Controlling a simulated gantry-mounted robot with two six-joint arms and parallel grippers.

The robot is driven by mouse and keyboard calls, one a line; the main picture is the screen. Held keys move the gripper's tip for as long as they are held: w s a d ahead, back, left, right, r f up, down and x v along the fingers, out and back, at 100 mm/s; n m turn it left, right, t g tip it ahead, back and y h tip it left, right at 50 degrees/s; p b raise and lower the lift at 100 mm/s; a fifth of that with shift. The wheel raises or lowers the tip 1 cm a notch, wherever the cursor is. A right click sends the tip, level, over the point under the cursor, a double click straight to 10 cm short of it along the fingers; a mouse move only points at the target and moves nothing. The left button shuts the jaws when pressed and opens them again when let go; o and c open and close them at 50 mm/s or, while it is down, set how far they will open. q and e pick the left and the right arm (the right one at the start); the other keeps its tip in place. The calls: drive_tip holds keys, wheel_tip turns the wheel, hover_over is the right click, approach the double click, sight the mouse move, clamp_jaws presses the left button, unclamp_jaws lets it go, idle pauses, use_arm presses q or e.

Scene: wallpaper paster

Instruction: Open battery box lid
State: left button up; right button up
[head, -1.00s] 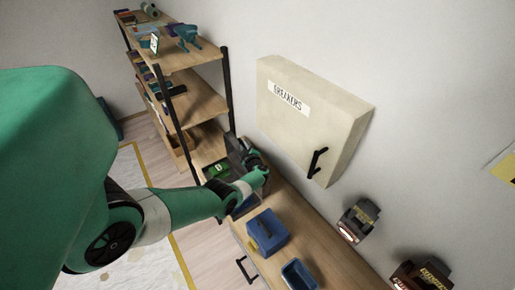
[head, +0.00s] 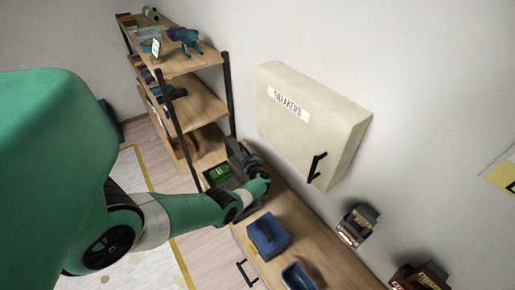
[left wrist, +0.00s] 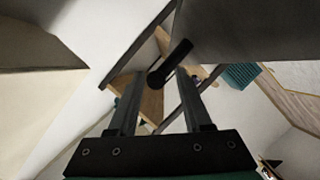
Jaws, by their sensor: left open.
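The battery box (head: 211,184) is a dark box on the wooden bench, with a green item inside showing from above. Its dark lid (head: 238,156) stands raised at the far side, partly hidden by my gripper. My left gripper (head: 252,162) is beside the lid, and its fingertips are hard to make out in the head view. In the left wrist view my gripper (left wrist: 160,82) is open, with a black bar-like handle (left wrist: 171,62) in front of the fingers. The handle adjoins a dark panel (left wrist: 250,30), which looks like the lid. I cannot tell whether they touch.
A blue toolbox (head: 267,234) and a blue bin (head: 298,277) sit on the bench (head: 318,254) to the right. A cream breaker cabinet (head: 305,130) hangs on the wall above. A wooden shelf unit (head: 180,62) stands at the back left.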

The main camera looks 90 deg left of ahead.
use_arm(q)
drive_tip(key=p+v, duration=0.3)
drive_tip(key=v, duration=0.6)
drive_tip(key=shift+d+p, duration=0.3)
drive_tip(key=shift+p, duration=0.1)
drive_tip(key=shift+r, duration=0.15)
